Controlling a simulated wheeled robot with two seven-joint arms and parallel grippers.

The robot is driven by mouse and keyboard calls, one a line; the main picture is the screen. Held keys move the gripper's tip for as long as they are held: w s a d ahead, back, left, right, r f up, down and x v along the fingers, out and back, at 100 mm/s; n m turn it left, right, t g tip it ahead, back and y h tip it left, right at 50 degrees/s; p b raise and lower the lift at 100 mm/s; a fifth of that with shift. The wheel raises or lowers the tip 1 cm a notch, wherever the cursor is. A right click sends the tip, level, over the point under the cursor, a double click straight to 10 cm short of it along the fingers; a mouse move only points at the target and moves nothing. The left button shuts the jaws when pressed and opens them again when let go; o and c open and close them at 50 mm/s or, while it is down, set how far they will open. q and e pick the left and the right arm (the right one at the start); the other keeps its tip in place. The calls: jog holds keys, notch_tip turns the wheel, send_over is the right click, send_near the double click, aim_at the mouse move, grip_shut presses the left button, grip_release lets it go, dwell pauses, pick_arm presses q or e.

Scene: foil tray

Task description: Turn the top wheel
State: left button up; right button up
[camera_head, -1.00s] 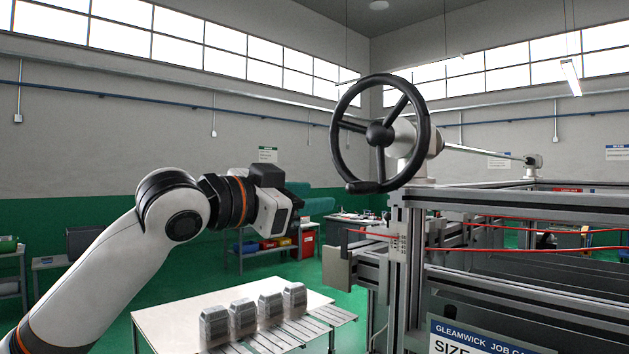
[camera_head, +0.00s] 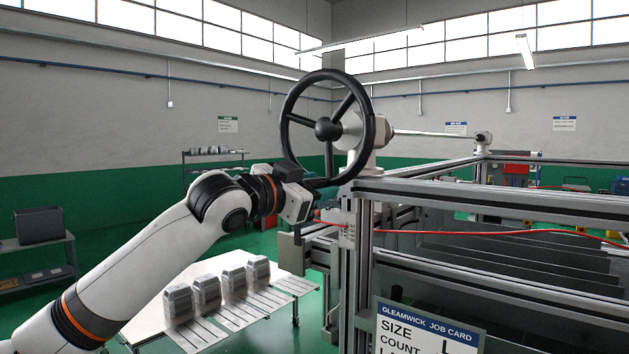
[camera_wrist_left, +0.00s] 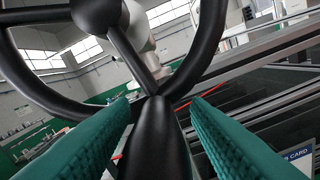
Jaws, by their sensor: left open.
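The top wheel (camera_head: 327,128) is a black three-spoked handwheel at upper middle in the head view, on a light grey hub housing (camera_head: 362,135) at the frame's corner. In the left wrist view its rim (camera_wrist_left: 38,88) and spokes fill the top. My left gripper (camera_head: 308,192) is at the wheel's lower rim. In the left wrist view its green ribbed fingers (camera_wrist_left: 163,108) are open, one on each side of the wheel's black handle (camera_wrist_left: 155,145). I cannot tell whether they touch it. In the head view the gripper mostly hides the handle. My right gripper is not in view.
A metal frame (camera_head: 480,195) with red cables (camera_head: 480,231) stands right of the wheel, with a job card (camera_head: 425,330) on its front. A white table (camera_head: 140,338) with several foil tray stacks (camera_head: 206,293) stands below my left arm. Green floor lies beyond.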

aim_at(352, 167)
pick_arm(q)
jog(key=shift+a, duration=0.15)
jog(key=c, duration=0.9)
grip_shut()
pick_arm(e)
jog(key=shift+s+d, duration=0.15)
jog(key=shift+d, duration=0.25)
pick_arm(q)
jog(key=shift+s+d+r+n+b, duration=0.25)
jog(key=shift+s+d+n, duration=0.2)
jog(key=shift+n, duration=0.25)
jog(key=shift+s+d+r+n+b, duration=0.15)
jog(key=shift+s+d+n+b, duration=0.2)
jog(key=shift+d+n, duration=0.3)
jog(key=shift+s+d+r+n, duration=0.4)
jog(key=shift+d+r+n, duration=0.15)
jog(key=shift+n, duration=0.6)
jog(key=shift+s+d+r+n+b, duration=0.15)
jog(key=shift+s+d+r+n, duration=0.15)
jog(key=shift+n, duration=0.25)
jog(key=shift+s+d+r+n+b, duration=0.2)
jog(key=shift+r+n, duration=0.2)
jog(key=shift+n, duration=0.15)
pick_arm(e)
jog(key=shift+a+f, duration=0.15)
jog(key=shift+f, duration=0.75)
